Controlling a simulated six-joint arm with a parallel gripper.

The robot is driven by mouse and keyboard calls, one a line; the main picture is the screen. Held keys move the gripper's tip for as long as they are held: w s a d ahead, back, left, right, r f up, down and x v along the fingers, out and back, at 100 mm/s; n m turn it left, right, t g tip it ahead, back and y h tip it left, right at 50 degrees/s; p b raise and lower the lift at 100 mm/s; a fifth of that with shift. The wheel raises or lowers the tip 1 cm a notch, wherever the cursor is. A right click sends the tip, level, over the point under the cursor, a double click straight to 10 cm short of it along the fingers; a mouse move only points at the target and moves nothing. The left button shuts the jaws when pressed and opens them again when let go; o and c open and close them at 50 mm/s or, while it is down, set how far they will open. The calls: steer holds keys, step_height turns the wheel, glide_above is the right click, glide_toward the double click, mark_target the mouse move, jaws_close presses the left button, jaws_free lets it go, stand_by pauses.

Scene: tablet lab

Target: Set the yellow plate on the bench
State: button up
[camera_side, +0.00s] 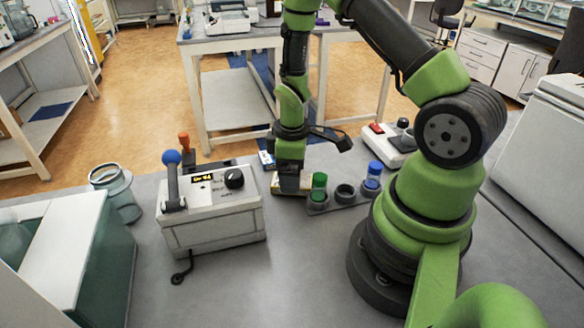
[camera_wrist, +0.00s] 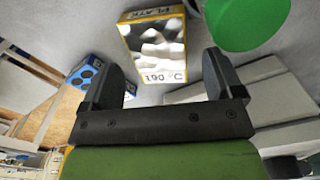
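A yellow-edged flat piece with a dark pattern, marked PLATE and "190 °C" (camera_wrist: 155,48), lies on the grey bench (camera_side: 310,270) in the wrist view. Its yellow-and-white edge (camera_side: 277,185) shows in the side view, partly hidden behind my gripper (camera_side: 291,187). In the wrist view my gripper (camera_wrist: 165,82) is open, its two fingers wide apart. The piece appears just ahead of the gap between them, with nothing visibly held. Whether a finger touches it cannot be told.
Close on the right stands a rack (camera_side: 345,195) with a green-capped vial (camera_side: 319,183) and a blue-capped vial (camera_side: 373,172). A lever control box (camera_side: 213,225) stands left, a glass jar (camera_side: 118,190) beyond. A blue-and-white box (camera_side: 266,160) lies behind.

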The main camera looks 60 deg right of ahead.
step_height(320, 180, up, 14)
steer(key=f, duration=0.1)
steer(key=s+a+r+m+t+y, duration=0.1)
steer(key=s+a+r+m+t, duration=0.2)
steer(key=r, duration=0.4)
steer(key=s+a+r+m+t+y, duration=0.1)
steer(key=s+a+r+m+t, duration=0.3)
steer(key=s+a+r, duration=0.3)
steer(key=shift+s+a+r+m, duration=0.4)
steer(key=shift+a+r+m, duration=0.25)
steer(key=shift+a+m, duration=0.15)
steer(key=shift+c, duration=0.5)
